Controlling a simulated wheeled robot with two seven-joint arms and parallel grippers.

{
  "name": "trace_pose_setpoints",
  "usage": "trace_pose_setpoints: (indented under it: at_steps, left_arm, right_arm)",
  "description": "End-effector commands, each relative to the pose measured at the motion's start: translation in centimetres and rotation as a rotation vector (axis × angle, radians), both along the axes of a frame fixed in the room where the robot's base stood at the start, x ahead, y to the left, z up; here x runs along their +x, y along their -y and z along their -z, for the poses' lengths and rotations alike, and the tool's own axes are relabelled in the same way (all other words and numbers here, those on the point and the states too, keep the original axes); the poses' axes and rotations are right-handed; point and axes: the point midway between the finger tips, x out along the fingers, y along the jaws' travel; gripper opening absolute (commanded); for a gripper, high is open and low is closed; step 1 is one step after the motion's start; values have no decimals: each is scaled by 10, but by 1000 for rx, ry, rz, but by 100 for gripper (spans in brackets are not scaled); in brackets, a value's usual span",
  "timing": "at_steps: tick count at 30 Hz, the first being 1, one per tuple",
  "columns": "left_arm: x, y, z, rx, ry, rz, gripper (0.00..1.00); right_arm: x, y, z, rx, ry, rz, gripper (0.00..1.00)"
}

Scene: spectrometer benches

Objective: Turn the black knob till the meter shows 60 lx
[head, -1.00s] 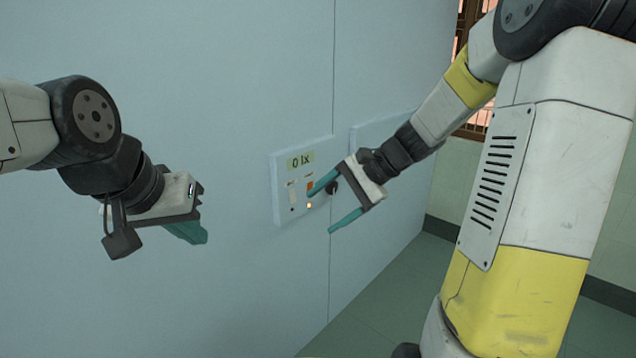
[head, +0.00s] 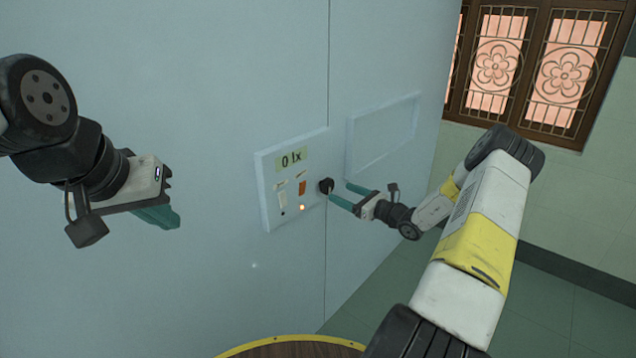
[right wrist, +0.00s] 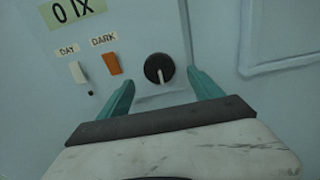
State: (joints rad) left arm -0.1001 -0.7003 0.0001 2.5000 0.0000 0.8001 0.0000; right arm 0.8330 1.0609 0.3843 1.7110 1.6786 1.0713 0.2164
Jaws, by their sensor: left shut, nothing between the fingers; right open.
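The black knob (head: 325,186) sits at the right side of a pale panel (head: 268,214) on the wall. In the right wrist view the knob (right wrist: 159,68) shows a white pointer mark directed downward. The meter (head: 292,160) above reads 0 lx; part of it shows in the right wrist view (right wrist: 72,10). My right gripper (head: 347,196) is open in front of the knob, with its teal fingertips either side of it in the right wrist view (right wrist: 160,86); I cannot tell that they touch it. My left gripper (head: 172,222) is shut and empty, away to the left.
A white switch marked DAY (right wrist: 77,72) and an orange switch marked DARK (right wrist: 113,64) are left of the knob. A small light (head: 302,208) glows below. A blank framed panel (head: 384,134) is to the right. A round wooden top (head: 290,349) is at the bottom.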

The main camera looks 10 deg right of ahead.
Motion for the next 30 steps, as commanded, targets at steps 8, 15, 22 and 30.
trace_pose_setpoints:
  at_steps: [8, 15, 22, 30]
  left_arm:
    - [0, 0, 0, 0, 0, 0, 0]
    - [0, 0, 0, 0, 0, 0, 0]
    - [0, 0, 0, 0, 0, 0, 0]
    - [0, 0, 0, 0, 0, 0, 0]
  right_arm:
    - [35, -29, 0, -1, 1, -4, 75]
    - [46, -37, 0, -3, 0, -3, 75]
    - [46, -37, 0, -3, 0, -3, 71]
    - [46, -37, 0, -3, 0, -3, 18]
